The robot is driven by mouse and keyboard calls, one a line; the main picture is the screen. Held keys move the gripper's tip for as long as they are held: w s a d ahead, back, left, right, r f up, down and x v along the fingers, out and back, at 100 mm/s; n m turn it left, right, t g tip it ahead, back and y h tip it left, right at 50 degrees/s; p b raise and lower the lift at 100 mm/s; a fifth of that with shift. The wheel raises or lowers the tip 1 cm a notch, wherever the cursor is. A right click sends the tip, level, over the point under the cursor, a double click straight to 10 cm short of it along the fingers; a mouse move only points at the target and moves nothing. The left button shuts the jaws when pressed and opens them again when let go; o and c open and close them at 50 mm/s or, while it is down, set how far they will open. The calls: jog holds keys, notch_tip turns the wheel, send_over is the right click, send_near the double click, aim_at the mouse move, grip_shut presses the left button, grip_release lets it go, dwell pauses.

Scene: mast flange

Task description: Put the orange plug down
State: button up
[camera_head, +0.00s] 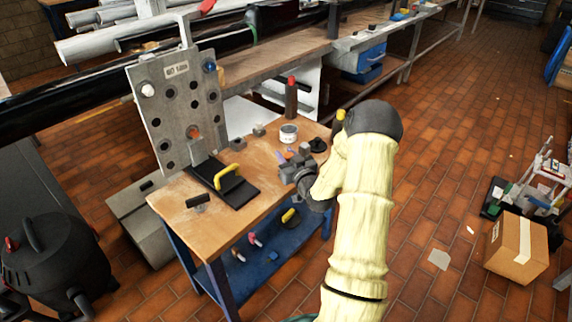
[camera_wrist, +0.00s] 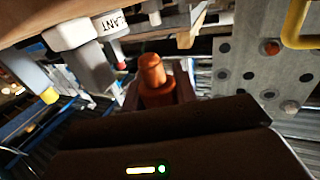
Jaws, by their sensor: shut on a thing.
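An orange plug (camera_wrist: 152,78) stands between the jaws of my gripper (camera_wrist: 158,92) in the wrist view, held clear of the table as far as I can tell. In the head view my gripper (camera_head: 297,170) is over the right part of the wooden table (camera_head: 262,205); the held plug is not clear there. An upright grey plate with holes (camera_head: 172,100) stands at the table's left back. It carries a white plug (camera_head: 148,90), a blue plug (camera_head: 210,67) and another orange plug (camera_head: 193,133). The plate also shows in the wrist view (camera_wrist: 240,80).
A yellow handle (camera_head: 230,170) on a black base and a black-headed tool (camera_head: 198,201) are on the table. A white tin (camera_head: 288,133), a red-topped bottle (camera_head: 291,100) and a black ring (camera_head: 318,145) stand behind my gripper. Bare wood shows at the front.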

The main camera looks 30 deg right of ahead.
notch_tip(320, 180, down, 3)
jog(key=shift+w+r+b, duration=0.1)
jog(key=shift+b, duration=0.2)
jog(key=shift+a+f, duration=0.1)
jog(key=shift+f, duration=0.25)
jog(key=shift+s+d+f, duration=0.1)
jog(key=shift+s+d, duration=0.2)
jog(key=shift+d, duration=0.15)
jog(key=o, duration=0.9)
jog(key=shift+a, duration=0.15)
jog(key=shift+o, duration=0.2)
jog(key=shift+a, duration=0.1)
